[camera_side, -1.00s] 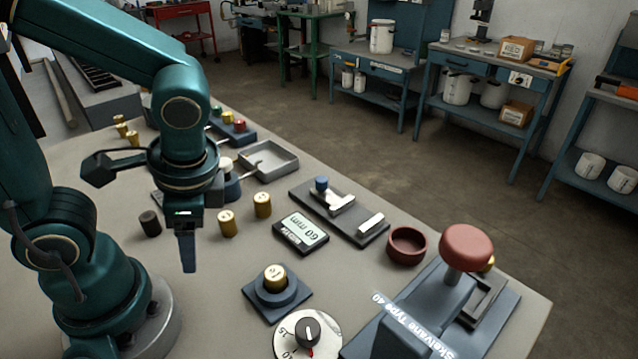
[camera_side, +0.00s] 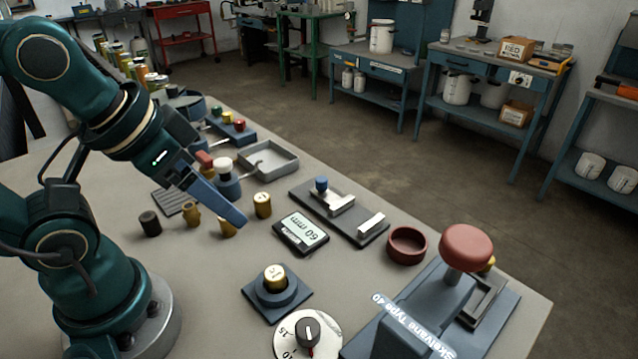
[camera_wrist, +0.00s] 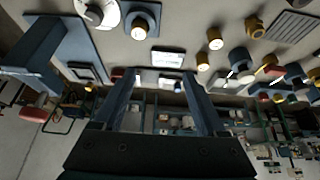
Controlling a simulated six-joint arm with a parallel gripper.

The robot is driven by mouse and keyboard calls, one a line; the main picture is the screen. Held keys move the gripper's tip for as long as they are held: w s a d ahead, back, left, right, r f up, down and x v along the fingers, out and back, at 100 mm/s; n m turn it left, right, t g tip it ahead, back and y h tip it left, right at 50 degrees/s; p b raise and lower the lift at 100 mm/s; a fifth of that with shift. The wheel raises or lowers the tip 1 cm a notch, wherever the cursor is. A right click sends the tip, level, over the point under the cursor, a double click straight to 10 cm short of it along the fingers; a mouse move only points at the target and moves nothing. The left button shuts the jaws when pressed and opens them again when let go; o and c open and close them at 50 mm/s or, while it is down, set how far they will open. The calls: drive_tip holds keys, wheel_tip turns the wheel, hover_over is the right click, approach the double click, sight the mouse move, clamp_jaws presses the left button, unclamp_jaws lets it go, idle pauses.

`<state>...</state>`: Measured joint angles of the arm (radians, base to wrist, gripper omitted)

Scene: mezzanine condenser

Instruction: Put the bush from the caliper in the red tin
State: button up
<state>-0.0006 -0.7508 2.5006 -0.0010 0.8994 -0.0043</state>
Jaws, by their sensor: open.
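The caliper (camera_side: 365,233) is a dark plate with two pale jaws and a blue knob. The gap between its jaws looks empty. Its display (camera_side: 301,233) reads 60 mm. The red tin (camera_side: 407,245) is a low round open cup right of the caliper. A brass bush (camera_side: 275,277) stands in a round blue holder nearer the camera; other brass bushes (camera_side: 262,205) stand left of the display. My gripper (camera_side: 236,219) is open and empty, tilted toward the caliper and well short of it. In the wrist view the caliper (camera_wrist: 148,77) shows between my fingers (camera_wrist: 160,74).
A press with a red knob (camera_side: 467,247) stands right of the tin. A white dial (camera_side: 308,338) lies at the front. A shallow grey tray (camera_side: 268,157) and coloured-button box (camera_side: 232,127) are behind. A dark cylinder (camera_side: 149,223) stands at left.

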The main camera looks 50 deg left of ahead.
drive_tip(key=n, duration=0.2)
drive_tip(key=n+g+y, duration=0.3)
drive_tip(key=n+g, duration=0.6)
drive_tip(key=n, duration=1.8)
hover_over(148, 215)
drive_tip(key=w+d, duration=0.2)
wheel_tip(148, 215, down, 8)
drive_tip(key=shift+h, duration=0.3)
drive_tip(key=shift+a+x, duration=0.1)
drive_tip(key=shift+x, duration=1.3)
drive_tip(key=shift+a+x, duration=0.15)
drive_tip(key=shift+x, duration=1.25)
clamp_jaws()
